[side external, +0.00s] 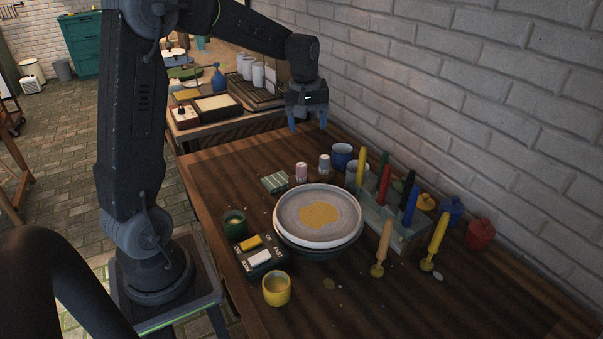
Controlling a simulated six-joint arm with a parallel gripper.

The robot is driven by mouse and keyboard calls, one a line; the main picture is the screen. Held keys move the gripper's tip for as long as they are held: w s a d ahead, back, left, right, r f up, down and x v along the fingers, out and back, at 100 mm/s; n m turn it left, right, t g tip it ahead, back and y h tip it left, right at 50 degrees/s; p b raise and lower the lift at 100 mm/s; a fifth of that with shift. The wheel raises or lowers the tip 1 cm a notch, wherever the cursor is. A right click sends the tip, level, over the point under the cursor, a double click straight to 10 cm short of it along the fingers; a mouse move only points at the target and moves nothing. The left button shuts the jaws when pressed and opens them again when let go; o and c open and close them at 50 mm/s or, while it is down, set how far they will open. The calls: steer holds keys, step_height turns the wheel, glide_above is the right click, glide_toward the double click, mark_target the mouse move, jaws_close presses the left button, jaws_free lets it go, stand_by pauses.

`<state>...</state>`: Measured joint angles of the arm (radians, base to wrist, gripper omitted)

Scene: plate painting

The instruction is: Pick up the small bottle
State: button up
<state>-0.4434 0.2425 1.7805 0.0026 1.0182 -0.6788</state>
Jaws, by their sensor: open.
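Two small pale bottles stand upright on the wooden table behind the plate. The left small bottle (301,173) has a pinkish look, and the right small bottle (324,165) is greyer with a dark band. I cannot tell which of them the task names. My gripper (308,127) points down above the far part of the table, higher in the picture than both bottles and apart from them. Its blue-grey fingers are spread and nothing is between them.
A white plate (290,207) with a yellow patch sits on a turntable. A rack (411,240) holds several coloured brushes. A small patterned box (275,182) lies left of the bottles. The brick wall bounds the right.

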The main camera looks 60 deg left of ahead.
mark_target(301, 164)
steer(key=a+f+n, duration=0.1)
steer(key=a+f, duration=0.1)
steer(key=f, duration=0.2)
steer(key=w+a+f+n, duration=0.1)
steer(key=a+f, duration=0.1)
steer(key=f, duration=0.3)
steer(key=w+a+f+n+g, duration=0.1)
steer(key=a+f, duration=0.2)
steer(key=f, duration=0.2)
steer(key=shift+h, duration=0.3)
steer(key=shift+w+f, duration=0.15)
steer(key=shift+f, duration=2.75)
steer(key=c, duration=0.7)
